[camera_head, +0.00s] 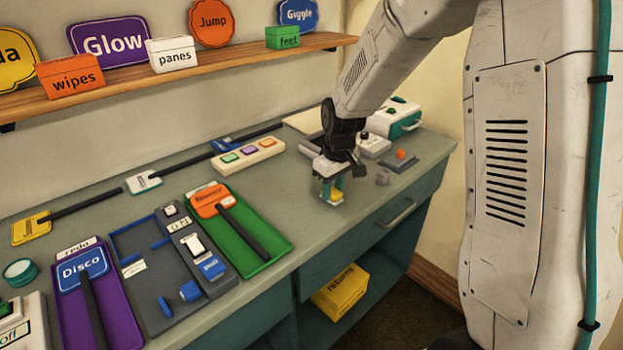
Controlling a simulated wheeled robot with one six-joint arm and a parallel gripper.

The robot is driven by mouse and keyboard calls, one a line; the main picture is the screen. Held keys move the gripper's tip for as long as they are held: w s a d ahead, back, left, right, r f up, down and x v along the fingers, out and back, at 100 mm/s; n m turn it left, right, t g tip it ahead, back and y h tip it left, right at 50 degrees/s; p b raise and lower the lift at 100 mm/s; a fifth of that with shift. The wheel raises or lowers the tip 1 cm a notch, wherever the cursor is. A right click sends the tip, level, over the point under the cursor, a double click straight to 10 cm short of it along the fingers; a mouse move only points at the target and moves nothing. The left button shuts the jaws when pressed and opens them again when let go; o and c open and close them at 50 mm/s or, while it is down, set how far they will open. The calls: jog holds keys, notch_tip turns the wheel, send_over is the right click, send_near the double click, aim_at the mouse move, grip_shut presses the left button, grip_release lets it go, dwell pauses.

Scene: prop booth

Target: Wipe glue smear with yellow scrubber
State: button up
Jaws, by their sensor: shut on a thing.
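My gripper (328,187) points down over the right part of the grey-green counter (310,212). Its teal fingers are shut on a small yellow scrubber (335,197), which is at or just above the counter top; I cannot tell whether it touches. Most of the scrubber is hidden between the fingers. I cannot make out a glue smear on the counter; the gripper and wrist may cover it.
A button strip (248,157) lies left of my gripper. A small grey block (383,176) and a grey plate with an orange knob (400,155) are to the right. Paddle signs on green (265,250) and purple trays lie front left. Bare counter surrounds the gripper.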

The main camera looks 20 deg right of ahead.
jog(key=shift+w+d, duration=0.15)
jog(key=shift+d, duration=0.2)
notch_tip(320, 180, up, 3)
jog(key=shift+a+f, duration=0.15)
jog(key=shift+f, duration=0.05)
jog(key=shift+r, duration=2.7)
